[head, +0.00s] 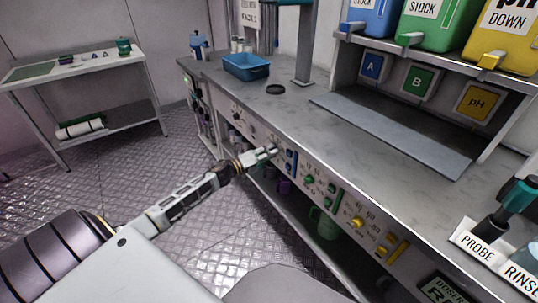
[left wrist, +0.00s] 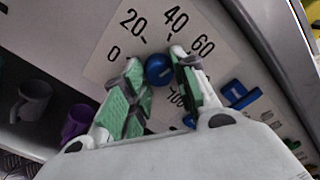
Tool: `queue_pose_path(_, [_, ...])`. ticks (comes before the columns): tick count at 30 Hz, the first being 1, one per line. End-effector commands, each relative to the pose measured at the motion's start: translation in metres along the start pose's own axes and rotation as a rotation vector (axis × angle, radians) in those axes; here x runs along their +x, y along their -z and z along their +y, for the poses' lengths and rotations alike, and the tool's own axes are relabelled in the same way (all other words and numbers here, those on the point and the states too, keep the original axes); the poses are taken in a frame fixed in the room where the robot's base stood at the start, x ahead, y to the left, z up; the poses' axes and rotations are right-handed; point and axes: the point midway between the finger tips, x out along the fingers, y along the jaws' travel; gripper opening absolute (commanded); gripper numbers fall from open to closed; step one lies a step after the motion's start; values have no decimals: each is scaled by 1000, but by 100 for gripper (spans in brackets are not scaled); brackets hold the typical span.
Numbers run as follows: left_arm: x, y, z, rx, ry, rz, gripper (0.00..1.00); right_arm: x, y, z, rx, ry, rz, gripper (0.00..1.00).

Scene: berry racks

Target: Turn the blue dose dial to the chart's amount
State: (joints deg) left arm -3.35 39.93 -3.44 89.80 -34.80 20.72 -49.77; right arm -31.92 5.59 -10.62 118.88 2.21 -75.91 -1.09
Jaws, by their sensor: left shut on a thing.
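My left gripper (head: 268,153) reaches the front panel of the bench. In the left wrist view its green-padded fingers (left wrist: 158,72) are shut on the blue dose dial (left wrist: 159,70), one on each side. The dial sits on a pale scale plate (left wrist: 108,58) with 0, 20, 40, 60 and 100 readable; the gripper hides part of it. A short pale mark shows on the dial, but its exact reading is unclear. A white paper sheet (head: 249,14) hangs at the back of the bench; its lettering is too small to read. My right gripper is not in view.
Blue buttons (left wrist: 240,95) sit right beside the dial. Green knobs (head: 309,180) and a yellow dial (head: 357,223) are further along the panel. A purple mug (left wrist: 78,120) and a grey mug (left wrist: 32,100) are near the panel. A blue tray (head: 246,67) stands on the bench.

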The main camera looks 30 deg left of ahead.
Motion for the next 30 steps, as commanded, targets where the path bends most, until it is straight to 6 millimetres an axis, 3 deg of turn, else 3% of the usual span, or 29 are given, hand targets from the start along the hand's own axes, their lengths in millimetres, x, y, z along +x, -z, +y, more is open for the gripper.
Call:
queue_pose_path(10, [0, 4, 2, 175, 0, 4, 5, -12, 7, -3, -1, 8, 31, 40])
queue_pose_path(26, [0, 4, 2, 203, 0, 6, 5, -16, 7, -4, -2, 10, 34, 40])
queue_pose_path(27, [0, 4, 2, 203, 0, 6, 34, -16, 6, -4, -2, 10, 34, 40])
queue_pose_path(30, [0, 3, 2, 203, 0, 4, 46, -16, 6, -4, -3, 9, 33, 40])
